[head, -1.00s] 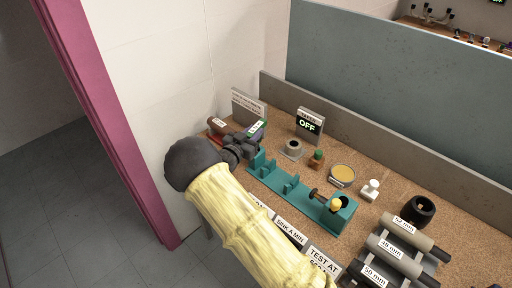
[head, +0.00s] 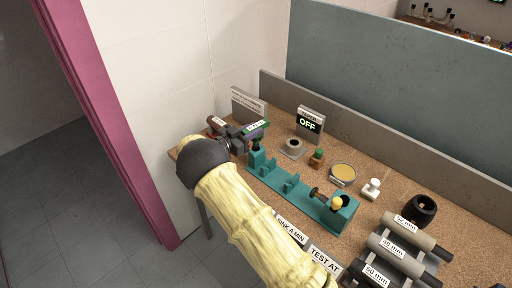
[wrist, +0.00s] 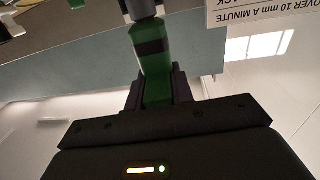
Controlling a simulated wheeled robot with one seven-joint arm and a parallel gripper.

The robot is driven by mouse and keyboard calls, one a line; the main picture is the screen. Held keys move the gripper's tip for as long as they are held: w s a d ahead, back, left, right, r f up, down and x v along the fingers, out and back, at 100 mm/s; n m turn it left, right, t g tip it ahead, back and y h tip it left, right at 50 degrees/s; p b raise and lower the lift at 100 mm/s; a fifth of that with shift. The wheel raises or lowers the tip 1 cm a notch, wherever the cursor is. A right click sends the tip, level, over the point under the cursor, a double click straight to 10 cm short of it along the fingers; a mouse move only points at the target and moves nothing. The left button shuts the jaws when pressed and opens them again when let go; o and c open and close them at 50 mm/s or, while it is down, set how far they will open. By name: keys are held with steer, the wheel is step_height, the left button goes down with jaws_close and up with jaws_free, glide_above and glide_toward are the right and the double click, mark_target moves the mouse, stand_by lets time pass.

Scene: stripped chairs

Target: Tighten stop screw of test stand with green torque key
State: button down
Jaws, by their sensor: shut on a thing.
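The teal test stand (head: 300,200) lies along the bench, with a post at its left end (head: 256,158), cradles in the middle and a block with a yellow knob at its right end. The green torque key (head: 258,127) is above the left post. My gripper (head: 240,136) is shut on it; the wrist view shows the green handle (wrist: 153,65) between the fingers (wrist: 155,92). A short dark part (head: 256,145) lies between key and post; I cannot tell whether the key touches the screw. The stop screw is not clearly visible.
A red-ended tool (head: 216,121) lies behind my wrist. Labelled rollers (head: 395,247) lie at right.

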steer(key=shift+f+m+g+h, duration=0.1)
steer(key=shift+m+g+h, duration=0.2)
steer(key=shift+g, duration=0.1)
steer(key=shift+n+t, duration=0.4)
steer(key=shift+r, duration=0.25)
steer(key=shift+r+p, duration=0.5)
steer(key=shift+r, duration=0.1)
steer(key=shift+r+p, duration=0.45)
steer(key=shift+r, duration=0.35)
steer(key=shift+r+p, duration=1.2)
steer(key=shift+r, duration=0.85)
steer(key=shift+f, duration=0.15)
